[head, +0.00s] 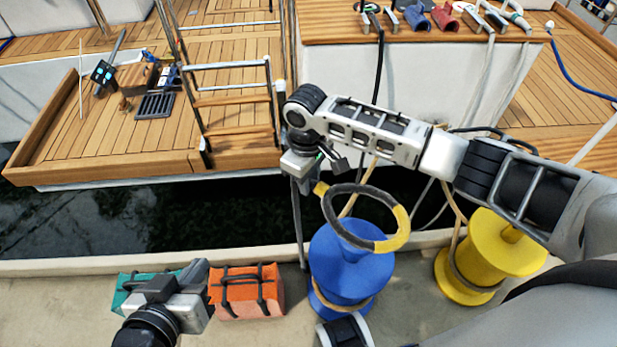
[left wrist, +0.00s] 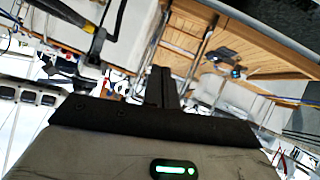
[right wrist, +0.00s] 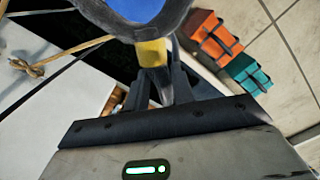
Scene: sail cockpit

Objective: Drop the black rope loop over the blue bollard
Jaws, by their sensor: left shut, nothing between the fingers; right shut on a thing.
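The black rope loop (head: 329,214) with yellow bands is held by my right gripper (head: 326,177) at a yellow band on its left side. In the head view the loop overlaps the top of the blue bollard (head: 352,268); it looks to be above it, its exact height hard to judge. In the right wrist view the yellow band (right wrist: 152,55) sits between the shut fingers (right wrist: 158,85), and blue shows inside the loop. My left gripper (head: 195,275) is shut and empty, low at the left near the bags. Its shut fingers show in the left wrist view (left wrist: 161,88).
An orange bag (head: 246,291) and a teal bag (head: 132,287) lie on the quay left of the blue bollard. A yellow bollard (head: 490,257) with rope stands to the right. Dark water (head: 150,220) separates the quay from the wooden boat deck (head: 230,130).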

